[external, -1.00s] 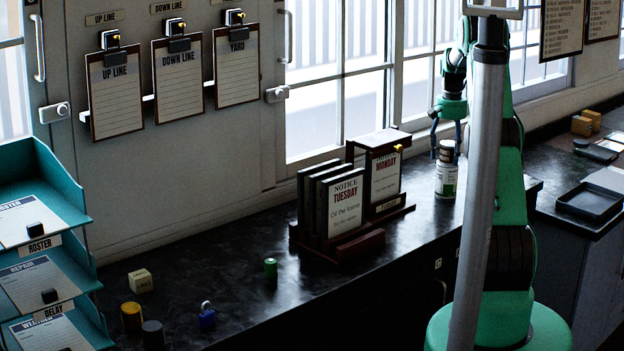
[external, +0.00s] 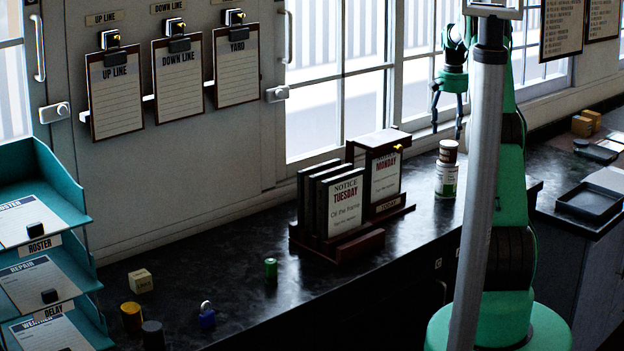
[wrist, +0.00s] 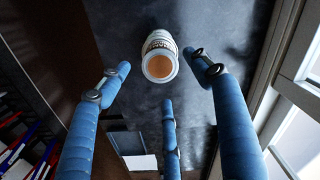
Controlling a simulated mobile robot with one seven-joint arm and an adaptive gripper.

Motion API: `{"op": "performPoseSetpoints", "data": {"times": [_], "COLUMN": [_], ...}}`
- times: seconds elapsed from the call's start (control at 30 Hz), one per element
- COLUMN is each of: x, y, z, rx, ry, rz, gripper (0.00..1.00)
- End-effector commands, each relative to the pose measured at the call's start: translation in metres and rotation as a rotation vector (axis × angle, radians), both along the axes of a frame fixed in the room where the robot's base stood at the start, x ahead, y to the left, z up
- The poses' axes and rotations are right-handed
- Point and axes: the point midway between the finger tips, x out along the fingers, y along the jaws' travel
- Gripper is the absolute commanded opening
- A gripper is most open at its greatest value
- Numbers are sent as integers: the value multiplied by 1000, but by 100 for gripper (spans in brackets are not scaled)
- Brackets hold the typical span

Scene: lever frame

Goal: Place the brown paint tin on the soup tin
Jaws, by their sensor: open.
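The brown paint tin (external: 448,151) stands upright on top of the soup tin (external: 446,182), at the window side of the dark counter. The soup tin has a pale label with a green patch. My gripper (external: 448,132) is open and empty, with its fingers pointing down just above the paint tin and apart from it. In the wrist view the paint tin's round orange-brown top with a pale rim (wrist: 159,66) lies between the spread blue fingers (wrist: 163,85). Most of the soup tin is hidden below it there.
A dark wooden notice rack (external: 345,205) stands left of the tins. A green tin (external: 271,268), a padlock (external: 207,318) and small blocks sit further left. The window wall is close behind the tins. A black tray (external: 590,201) is at right.

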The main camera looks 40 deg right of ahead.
Motion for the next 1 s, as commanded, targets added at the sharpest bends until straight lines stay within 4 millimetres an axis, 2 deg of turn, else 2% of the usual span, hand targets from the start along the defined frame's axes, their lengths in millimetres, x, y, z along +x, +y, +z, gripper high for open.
{"op": "performPoseSetpoints", "data": {"times": [0.1,0.3,1.0], "x": [0,0,0], "y": [0,0,0], "z": [17,33,36], "rx": [-1,0,1], "ry": [-1,0,1], "rz": [0,0,0], "gripper": [64,64,64]}}
